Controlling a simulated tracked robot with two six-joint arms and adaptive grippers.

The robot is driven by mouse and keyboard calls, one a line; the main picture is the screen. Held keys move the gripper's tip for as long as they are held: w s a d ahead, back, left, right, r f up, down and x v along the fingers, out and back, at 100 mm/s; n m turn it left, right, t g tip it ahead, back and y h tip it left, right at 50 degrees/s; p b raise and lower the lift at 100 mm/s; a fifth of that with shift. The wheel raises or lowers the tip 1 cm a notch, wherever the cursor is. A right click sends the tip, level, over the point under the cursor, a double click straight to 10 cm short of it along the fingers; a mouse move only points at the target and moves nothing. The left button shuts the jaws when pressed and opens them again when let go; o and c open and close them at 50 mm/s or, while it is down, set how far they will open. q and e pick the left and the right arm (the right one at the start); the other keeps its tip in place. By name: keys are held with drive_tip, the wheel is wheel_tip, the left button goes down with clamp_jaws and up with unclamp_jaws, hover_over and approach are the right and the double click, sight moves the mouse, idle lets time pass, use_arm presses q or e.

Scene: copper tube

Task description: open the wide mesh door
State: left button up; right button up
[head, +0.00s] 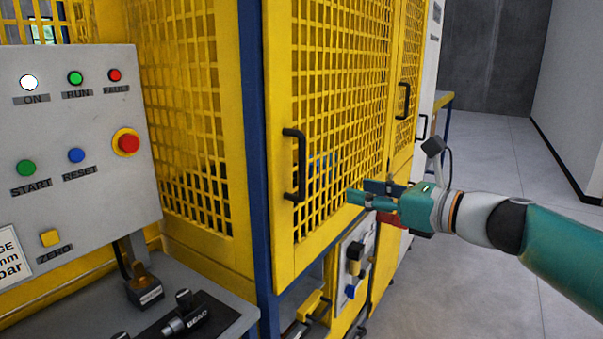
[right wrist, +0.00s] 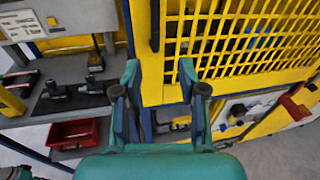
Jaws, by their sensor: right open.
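The wide mesh door (head: 283,240) is a yellow framed panel with a square grid, in the middle of the head view. It looks shut. Its black bar handle (head: 295,165) stands upright near the door's left edge. The handle's lower part also shows at the top of the right wrist view (right wrist: 155,28). My right gripper (head: 358,195) is open and empty, to the right of the handle and a little lower, apart from it. In the right wrist view its two fingers (right wrist: 159,78) point toward the door's lower left corner. My left gripper is not in view.
A grey control panel (head: 85,215) with buttons stands at the left. Below it is a grey bench (head: 225,310) with black tools. A narrower mesh door with its own black handle (head: 403,100) is farther right. Grey floor (head: 490,150) is clear at the right.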

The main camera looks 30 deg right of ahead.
sight(305, 153)
wheel_tip(305, 153, up, 4)
drive_tip(key=s+r+t, duration=0.1)
drive_tip(key=shift+m, duration=0.3)
drive_tip(key=w+a+p, duration=0.1)
drive_tip(key=w, duration=0.4)
drive_tip(key=w+a+p, duration=0.1)
drive_tip(key=w, duration=0.4)
drive_tip(key=w+a+p, duration=0.1)
drive_tip(key=w, duration=0.4)
drive_tip(key=shift+w+a+f, duration=0.25)
drive_tip(key=shift+a+f, duration=0.1)
drive_tip(key=shift+f, duration=0.05)
clamp_jaws()
